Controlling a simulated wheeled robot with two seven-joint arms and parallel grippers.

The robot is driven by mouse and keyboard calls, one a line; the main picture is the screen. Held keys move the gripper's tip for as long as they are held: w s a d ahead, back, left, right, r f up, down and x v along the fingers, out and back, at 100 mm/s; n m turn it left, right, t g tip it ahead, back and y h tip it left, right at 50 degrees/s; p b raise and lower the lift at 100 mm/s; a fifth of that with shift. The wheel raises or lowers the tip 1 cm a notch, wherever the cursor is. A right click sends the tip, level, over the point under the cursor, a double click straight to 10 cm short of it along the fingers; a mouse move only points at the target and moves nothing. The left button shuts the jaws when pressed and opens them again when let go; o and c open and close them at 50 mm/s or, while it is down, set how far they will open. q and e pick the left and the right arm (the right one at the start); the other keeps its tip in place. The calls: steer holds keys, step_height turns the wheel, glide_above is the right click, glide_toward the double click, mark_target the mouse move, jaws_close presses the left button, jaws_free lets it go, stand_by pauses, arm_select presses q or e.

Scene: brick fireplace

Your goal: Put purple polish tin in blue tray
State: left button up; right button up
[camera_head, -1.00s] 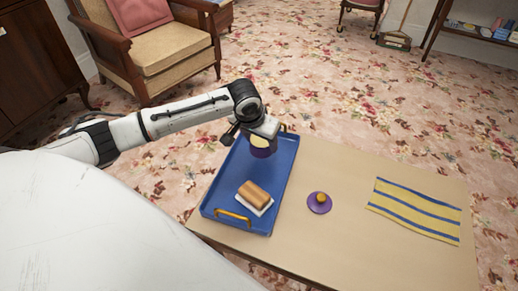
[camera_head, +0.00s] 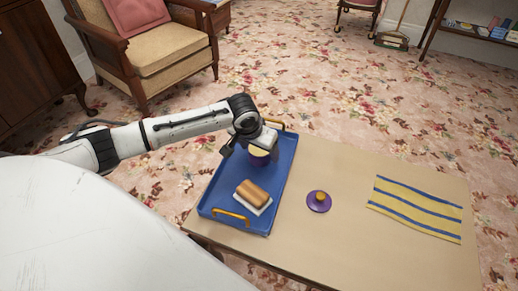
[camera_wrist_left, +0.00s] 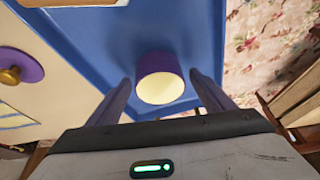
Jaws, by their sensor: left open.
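The purple polish tin (camera_head: 259,158), with its cream-coloured top showing, is in the far part of the blue tray (camera_head: 277,190). In the left wrist view the tin (camera_wrist_left: 160,78) appears against the tray's blue floor (camera_wrist_left: 90,45). My left gripper (camera_wrist_left: 162,92) is open, with one finger on each side of the tin and a visible gap at both sides. In the head view my left gripper (camera_head: 262,146) is over the tin and partly hides it. My right gripper is not in view.
A brush with a wooden back (camera_head: 252,193) lies in the near part of the tray. A purple lid with a knob (camera_head: 318,202) and a yellow-and-blue striped cloth (camera_head: 415,208) lie on the table (camera_head: 345,168). An armchair (camera_head: 150,50) stands beyond.

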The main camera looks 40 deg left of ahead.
arm_select(q)
steer(key=shift+r, duration=0.1)
steer(key=shift+s+r, duration=0.1)
steer(key=shift+r, duration=0.25)
steer(key=p+v, duration=0.4)
steer(key=v, duration=0.7)
steer(key=shift+r, duration=0.15)
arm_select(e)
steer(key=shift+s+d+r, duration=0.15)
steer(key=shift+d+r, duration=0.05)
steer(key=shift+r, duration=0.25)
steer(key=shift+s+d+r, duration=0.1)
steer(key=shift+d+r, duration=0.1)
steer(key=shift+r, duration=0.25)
arm_select(q)
steer(key=shift+s, duration=0.15)
